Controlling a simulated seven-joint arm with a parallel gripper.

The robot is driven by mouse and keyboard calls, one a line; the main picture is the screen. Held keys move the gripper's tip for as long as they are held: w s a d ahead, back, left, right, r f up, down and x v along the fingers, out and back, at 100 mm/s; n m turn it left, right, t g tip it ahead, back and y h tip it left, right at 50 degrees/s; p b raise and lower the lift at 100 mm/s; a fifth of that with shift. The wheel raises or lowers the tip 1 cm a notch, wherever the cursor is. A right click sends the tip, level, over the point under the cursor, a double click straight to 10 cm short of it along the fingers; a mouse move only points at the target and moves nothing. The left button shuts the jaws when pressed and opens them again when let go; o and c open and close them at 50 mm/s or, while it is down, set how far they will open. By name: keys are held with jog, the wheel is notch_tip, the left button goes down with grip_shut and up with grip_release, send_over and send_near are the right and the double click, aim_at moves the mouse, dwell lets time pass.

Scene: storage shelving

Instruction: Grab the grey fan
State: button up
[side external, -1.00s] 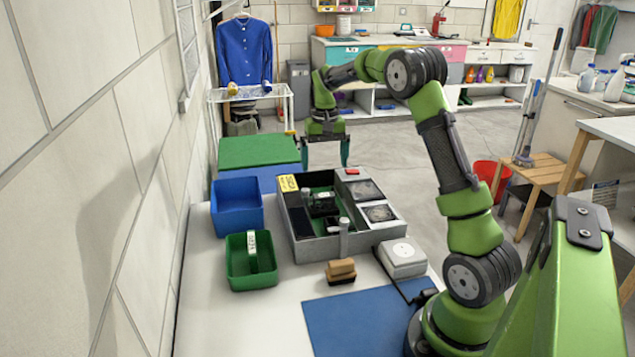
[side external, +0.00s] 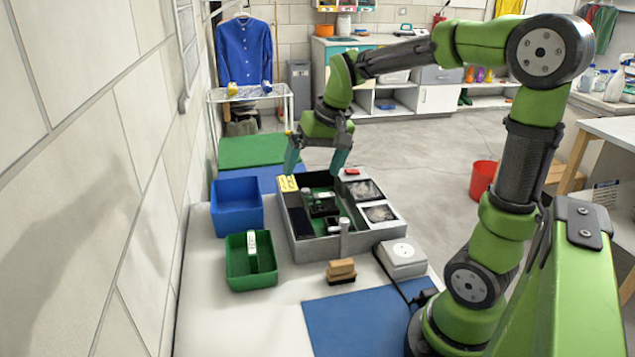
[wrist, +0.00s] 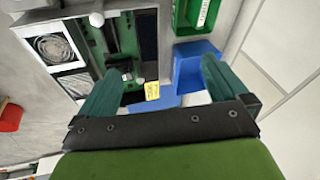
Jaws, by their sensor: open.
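A square panel with a round grey fan face (wrist: 52,46) lies in the left part of the grey box (wrist: 68,10) in the wrist view. In the side external view this fan-like square (side external: 381,213) is on the box's right side, and a similar darker square (side external: 364,190) lies behind it. My gripper (side external: 316,161) is open and empty above the far end of the grey box (side external: 322,248), to the left of and beyond the fan. In the wrist view its teal fingers are spread, and the left one hides part of the box's edge.
A blue bin (side external: 237,217) and a green bin (side external: 233,280) stand left of the box. A brown brush (side external: 341,268) and a white device (side external: 403,251) with a cable lie in front. The wall is close on the left.

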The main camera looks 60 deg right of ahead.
jog(key=s+a+n+t, duration=0.1)
jog(key=s+a, duration=0.2)
jog(key=a, duration=0.1)
jog(key=s+a+n+t+y, duration=0.1)
jog(key=s+a, duration=0.3)
jog(key=s+a+n+t, duration=0.1)
jog(key=s+a, duration=0.3)
jog(key=shift+r, duration=0.35)
jog(key=shift+c, duration=0.2)
jog(key=shift+a+r+t+y, duration=0.15)
jog(key=shift+r+t+y, duration=0.15)
jog(key=shift+c, duration=1.1)
jog(key=c, duration=0.6)
jog(key=shift+o, duration=0.2)
